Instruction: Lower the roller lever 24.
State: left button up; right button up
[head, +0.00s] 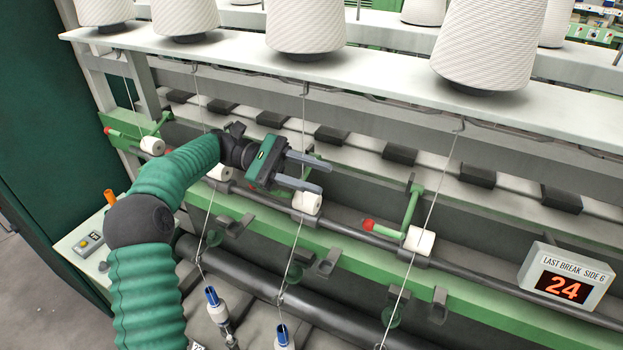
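Several green roller levers with red knobs and white rollers line the machine's rail. One lever (412,208) at centre right shows whole, its arm standing up, with a red knob (368,225) and a white roller (420,241). Another lever (160,124) shows at the far left. My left gripper (326,177) is open and empty, with its two grey fingers apart and pointing right. It is above a white roller (307,203), and it hides most of that roller's lever. I see no number on the levers, so I cannot tell which is 24. My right gripper is out of view.
A display (565,286) at the right reads "LAST BREAK SIDE 6" and 24. Large yarn cones (490,45) stand on the shelf above. Thin yarns run down past the levers to bobbins (213,300) below. A control box (88,243) is at the left.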

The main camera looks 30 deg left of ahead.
pick_arm(q)
jog(key=shift+d+r, duration=0.1)
jog(key=shift+d, duration=0.3)
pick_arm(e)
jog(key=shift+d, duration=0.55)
